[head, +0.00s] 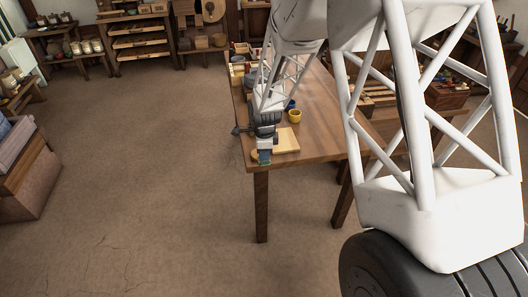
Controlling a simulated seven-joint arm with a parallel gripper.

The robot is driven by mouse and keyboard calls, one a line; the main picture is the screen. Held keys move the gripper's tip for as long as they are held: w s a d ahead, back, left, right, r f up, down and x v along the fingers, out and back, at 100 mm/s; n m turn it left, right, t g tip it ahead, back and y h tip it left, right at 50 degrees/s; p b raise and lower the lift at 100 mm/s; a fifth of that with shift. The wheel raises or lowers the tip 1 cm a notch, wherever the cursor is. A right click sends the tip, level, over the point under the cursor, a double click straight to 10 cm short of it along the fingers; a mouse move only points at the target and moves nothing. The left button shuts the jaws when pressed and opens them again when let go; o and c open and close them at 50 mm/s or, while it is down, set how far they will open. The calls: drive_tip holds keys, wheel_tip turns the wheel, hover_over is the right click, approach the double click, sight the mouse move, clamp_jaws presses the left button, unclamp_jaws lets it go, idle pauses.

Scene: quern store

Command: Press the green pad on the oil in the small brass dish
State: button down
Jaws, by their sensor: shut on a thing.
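My gripper (264,151) is small in the head view, low over the near left corner of the wooden table (318,97). It is shut on a small blue-green block, the green pad (264,160), whose lower end looks greener. A small tan rounded edge shows just left of the pad, partly hidden by the gripper; it may be the brass dish, but I cannot be sure. Whether the pad touches anything beneath it is too small to tell. No oil can be made out.
A pale board (286,140) lies right of my gripper. A yellow pot (294,116) and a dark blue pot (291,104) stand behind it. Small containers line the table's far left edge. Shelves (140,40) stand along the back.

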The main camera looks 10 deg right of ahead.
drive_tip(key=c, duration=1.7)
unclamp_jaws()
drive_tip(key=shift+c, duration=0.6)
drive_tip(key=w+r, duration=0.4)
drive_tip(key=w, duration=0.4)
drive_tip(key=shift+w+a, duration=0.15)
drive_tip(key=shift+a, duration=0.25)
drive_tip(key=shift+f, duration=0.15)
drive_tip(key=shift+f, duration=2.9)
drive_tip(key=shift+f, duration=0.7)
drive_tip(key=shift+r, duration=0.15)
